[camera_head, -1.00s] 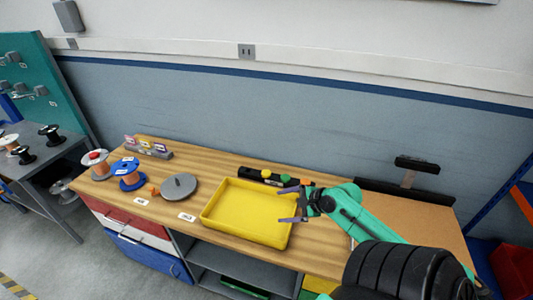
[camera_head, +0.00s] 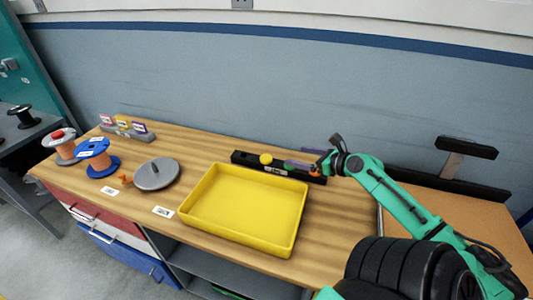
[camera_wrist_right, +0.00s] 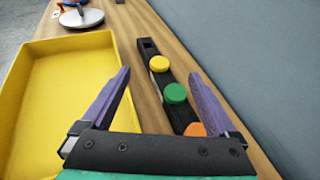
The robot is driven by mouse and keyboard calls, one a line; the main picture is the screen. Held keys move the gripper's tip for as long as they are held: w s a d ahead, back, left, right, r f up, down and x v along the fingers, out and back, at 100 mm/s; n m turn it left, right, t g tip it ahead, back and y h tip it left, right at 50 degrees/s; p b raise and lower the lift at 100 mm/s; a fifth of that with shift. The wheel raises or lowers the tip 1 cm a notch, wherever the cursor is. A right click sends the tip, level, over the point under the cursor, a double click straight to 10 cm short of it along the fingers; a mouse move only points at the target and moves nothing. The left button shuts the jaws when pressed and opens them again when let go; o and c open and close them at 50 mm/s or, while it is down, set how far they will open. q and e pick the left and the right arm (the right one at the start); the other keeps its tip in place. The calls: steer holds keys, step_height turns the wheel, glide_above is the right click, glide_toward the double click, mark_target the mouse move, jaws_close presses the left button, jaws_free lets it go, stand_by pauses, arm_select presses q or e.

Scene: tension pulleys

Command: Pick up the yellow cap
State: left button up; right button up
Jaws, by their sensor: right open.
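The yellow cap (camera_head: 266,159) sits on a long black holder (camera_head: 240,158) behind the yellow tray. In the right wrist view the yellow cap (camera_wrist_right: 159,63) is the farthest of the caps, with a green cap (camera_wrist_right: 175,93) and an orange cap (camera_wrist_right: 195,129) nearer. My right gripper (camera_head: 300,163) is open and empty, over the right part of the holder. In the wrist view its purple fingers (camera_wrist_right: 158,73) spread to either side of the holder, with the yellow cap just past their tips. The green cap is hidden in the head view. My left gripper is out of view.
The yellow tray (camera_head: 190,217) is empty, in front of the holder. A grey disc (camera_head: 157,176), a blue spool (camera_head: 97,158) and a red-topped spool (camera_head: 62,146) stand to the left. A black stand (camera_head: 465,148) is at the right. Bare wood lies behind the tray's left side.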

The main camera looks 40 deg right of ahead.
steer(key=f+b, duration=0.1)
steer(key=f, duration=0.2)
steer(key=f+b, duration=0.1)
steer(key=f, duration=0.1)
steer(key=shift+w+d+f+b, duration=0.1)
steer(key=shift+w+d+b, duration=0.15)
steer(key=shift+d+b, duration=0.1)
steer(key=shift+w+a, duration=0.2)
steer(key=shift+w, duration=0.15)
steer(key=b, duration=0.2)
glide_toward(267, 158)
steer(key=x, duration=0.4)
steer(key=shift+f, duration=0.1)
steer(key=b+x, duration=0.1)
steer(key=x, duration=0.2)
steer(key=shift+w+b, duration=0.3)
steer(key=shift+w+f, duration=0.2)
steer(key=shift+w, duration=0.4)
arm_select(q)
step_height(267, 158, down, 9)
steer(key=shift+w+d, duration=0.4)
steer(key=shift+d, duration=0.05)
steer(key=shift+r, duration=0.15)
arm_select(e)
steer(key=shift+a, duration=0.1)
steer(key=c, duration=1.4)
